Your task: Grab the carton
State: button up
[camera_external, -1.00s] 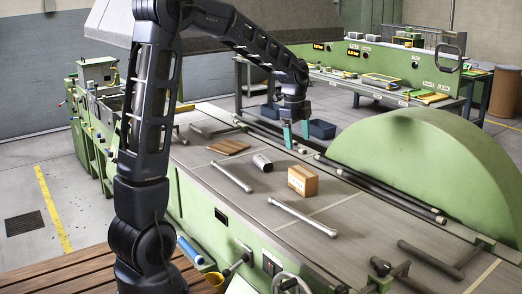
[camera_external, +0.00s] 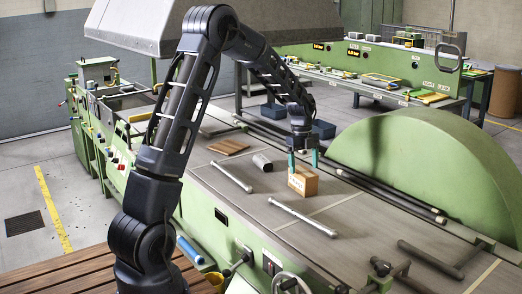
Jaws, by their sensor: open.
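The carton (camera_external: 303,183) is a small light-brown box standing on the grey bed of the green machine. My gripper (camera_external: 303,162) has teal fingers that point down. It is open, with its fingers apart at the top of the carton, one toward the left side and one toward the right. Whether the fingers touch the carton I cannot tell.
A dark grey cylinder (camera_external: 262,162) and a flat brown wooden piece (camera_external: 229,147) lie left of the carton. Metal bars lie nearby, one (camera_external: 231,178) to the left and one (camera_external: 303,216) in front. A large green half-round housing (camera_external: 425,165) rises to the right.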

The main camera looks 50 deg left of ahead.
aim_at(303, 180)
jog(key=shift+s+d+f, duration=0.1)
jog(key=shift+d+f, duration=0.05)
jog(key=shift+f, duration=0.95)
jog(key=shift+s+d+f, duration=0.1)
jog(key=shift+d+f, duration=0.05)
jog(key=shift+f, duration=0.9)
jog(key=shift+s+d+f, duration=0.1)
jog(key=shift+d+f, duration=0.05)
jog(key=shift+f, duration=0.95)
jog(key=c, duration=1.3)
